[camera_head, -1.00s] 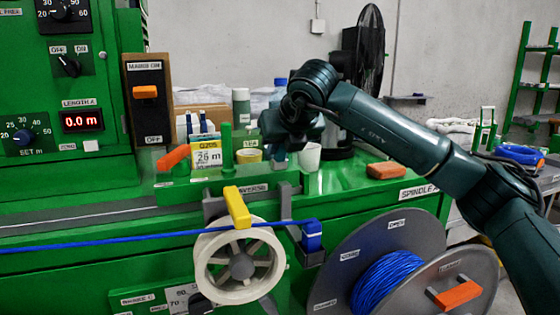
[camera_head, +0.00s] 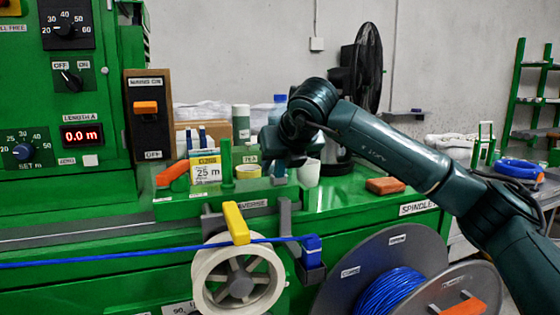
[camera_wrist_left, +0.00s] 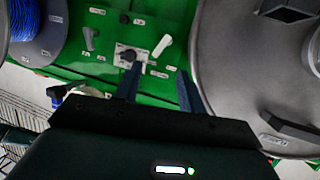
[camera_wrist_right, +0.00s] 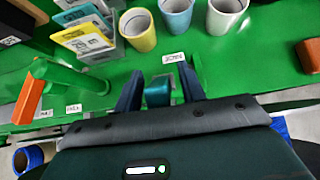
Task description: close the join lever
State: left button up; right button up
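The lever that is the join lever I cannot fix with certainty. In the right wrist view, a small label that seems to read JOIN (camera_wrist_right: 173,57) lies on the green bench just beyond my right gripper (camera_wrist_right: 160,88). That gripper is open, and a teal piece (camera_wrist_right: 158,91) shows between its fingers; contact is not clear. An orange-handled lever (camera_wrist_right: 28,98) stands left of the gripper, and also shows in the head view (camera_head: 173,173). My left gripper (camera_wrist_left: 158,88) is open and empty, before a panel with a white lever (camera_wrist_left: 162,45).
Several cups (camera_wrist_right: 175,20) and a yellow card in a holder (camera_wrist_right: 88,35) stand beyond the right gripper. An orange block (camera_head: 385,185) lies on the bench. A blue cable (camera_head: 130,254) runs past a white wheel (camera_head: 204,285), with a large grey spool (camera_head: 340,285) beside it.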

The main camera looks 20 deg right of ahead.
jog(key=v, duration=1.3)
